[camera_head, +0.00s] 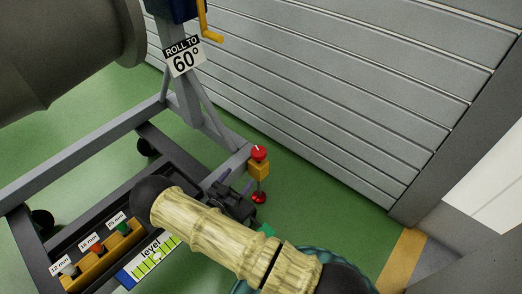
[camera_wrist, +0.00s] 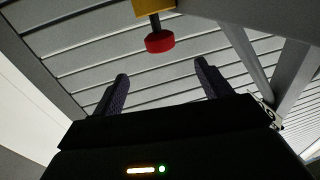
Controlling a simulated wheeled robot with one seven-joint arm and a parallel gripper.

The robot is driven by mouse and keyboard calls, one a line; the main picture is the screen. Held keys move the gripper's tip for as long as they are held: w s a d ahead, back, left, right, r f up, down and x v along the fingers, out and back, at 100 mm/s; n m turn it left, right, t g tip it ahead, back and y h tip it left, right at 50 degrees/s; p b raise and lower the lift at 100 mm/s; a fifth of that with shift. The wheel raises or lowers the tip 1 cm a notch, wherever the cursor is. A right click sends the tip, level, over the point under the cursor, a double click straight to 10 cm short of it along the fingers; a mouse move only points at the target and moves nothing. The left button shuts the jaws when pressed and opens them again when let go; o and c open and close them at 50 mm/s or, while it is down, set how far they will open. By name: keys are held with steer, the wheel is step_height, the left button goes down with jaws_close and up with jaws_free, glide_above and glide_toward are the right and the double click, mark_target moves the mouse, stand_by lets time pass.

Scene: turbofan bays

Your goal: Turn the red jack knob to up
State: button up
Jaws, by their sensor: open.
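The red jack knob (camera_head: 258,152) tops an orange jack block (camera_head: 260,169) at the end of the grey stand frame. It has a small white mark on its upper face; I cannot tell its exact setting. My gripper (camera_head: 236,182) is open and empty, just left of and below the knob in the head view. In the wrist view, which appears turned over, the knob (camera_wrist: 159,41) lies beyond my open fingertips (camera_wrist: 160,80), roughly centred between them and not touched. The orange block (camera_wrist: 153,8) is cut off by the top edge there.
A red jack foot (camera_head: 259,198) stands on the green floor. Grey frame beams (camera_head: 85,150) run left, with a "ROLL TO 60°" sign (camera_head: 184,57) above. A tray (camera_head: 100,262) with coloured pieces and a level card (camera_head: 152,261) lie lower left. A slatted shutter (camera_head: 330,90) stands behind.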

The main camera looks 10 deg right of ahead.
mark_target(261, 150)
steer(key=b+x, duration=0.5)
steer(key=x, duration=1.1)
steer(key=shift+w+d+b, duration=0.25)
steer(key=shift+d+b, duration=0.05)
steer(key=shift+b, duration=0.05)
steer(key=c, duration=1)
